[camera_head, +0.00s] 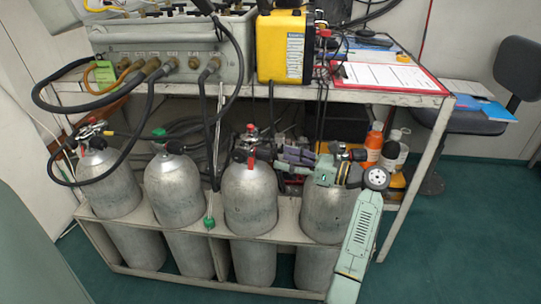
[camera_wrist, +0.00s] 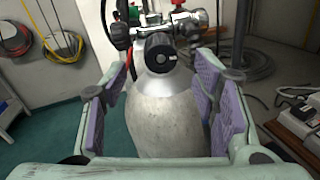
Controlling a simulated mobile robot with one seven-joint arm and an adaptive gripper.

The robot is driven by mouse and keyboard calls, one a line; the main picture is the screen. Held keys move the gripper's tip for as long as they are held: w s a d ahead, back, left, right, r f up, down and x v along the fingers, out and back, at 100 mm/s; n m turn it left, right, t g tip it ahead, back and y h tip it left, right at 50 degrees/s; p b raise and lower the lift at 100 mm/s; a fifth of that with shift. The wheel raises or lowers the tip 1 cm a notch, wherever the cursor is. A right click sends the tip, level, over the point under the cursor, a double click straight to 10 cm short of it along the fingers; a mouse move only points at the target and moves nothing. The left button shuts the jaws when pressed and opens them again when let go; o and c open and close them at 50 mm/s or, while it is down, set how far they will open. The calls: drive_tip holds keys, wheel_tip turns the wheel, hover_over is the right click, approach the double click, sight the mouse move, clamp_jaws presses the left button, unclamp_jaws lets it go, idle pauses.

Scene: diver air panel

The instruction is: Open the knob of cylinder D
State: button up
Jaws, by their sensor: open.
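Four grey cylinders stand in a row in the head view: the leftmost (camera_head: 108,182), the second (camera_head: 178,185), the third (camera_head: 249,198) and the rightmost (camera_head: 322,215). I can read no letters, so I cannot tell which is D. My gripper (camera_head: 296,156) is open and empty, pointing left, in front of the rightmost cylinder's top, which it partly hides. In the wrist view, a cylinder (camera_wrist: 165,110), apparently the third, lies ahead between my gripper's purple-padded fingers (camera_wrist: 158,100). Its round black knob (camera_wrist: 160,52) faces me, apart from the fingers. A valve with a red part (camera_wrist: 179,22) sits above.
The metal rack (camera_head: 206,232) holds the cylinders. The table (camera_head: 395,98) overhangs behind, with the grey air panel (camera_head: 165,55), a yellow box (camera_head: 281,47) and a red clipboard (camera_head: 390,77). Black hoses (camera_head: 62,108) hang at left. Orange (camera_head: 374,143) and white bottles stand right.

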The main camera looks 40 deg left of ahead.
sight(272, 155)
drive_tip(key=shift+x, duration=2.8)
drive_tip(key=shift+r, duration=0.1)
drive_tip(key=shift+c, duration=0.4)
drive_tip(key=c, duration=1.1)
